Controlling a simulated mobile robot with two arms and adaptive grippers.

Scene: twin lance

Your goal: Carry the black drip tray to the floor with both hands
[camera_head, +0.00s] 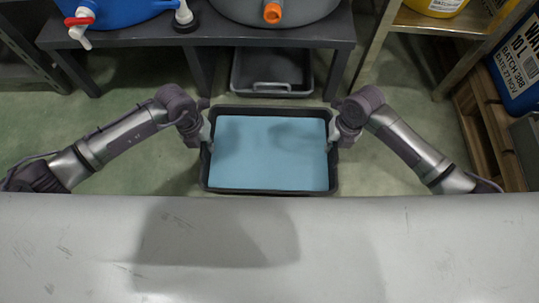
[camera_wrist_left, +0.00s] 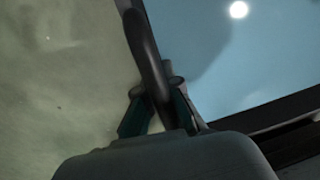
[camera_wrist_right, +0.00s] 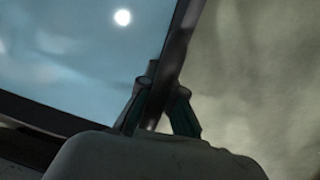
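The black drip tray (camera_head: 205,171) is in the middle of the head view and holds light blue liquid. It looks level; I cannot tell how high it is above the floor (camera_head: 400,165). My left gripper (camera_head: 208,143) is at its left side, with its fingers (camera_wrist_left: 157,90) on either side of the tray's black edge bar (camera_wrist_left: 147,45), closed on it. My right gripper (camera_head: 332,143) is at the right side, its fingers (camera_wrist_right: 165,88) likewise closed on the black edge bar (camera_wrist_right: 180,40). The exact finger contact is dark in both wrist views.
A dark bench (camera_head: 120,36) with a blue container (camera_head: 125,10) and a grey one (camera_head: 240,8) stands behind. Another dark tray (camera_head: 272,70) lies under it. A shelf and pallet (camera_head: 485,130) stand right. A pale scratched surface (camera_head: 400,250) fills the front, against the tray's near edge.

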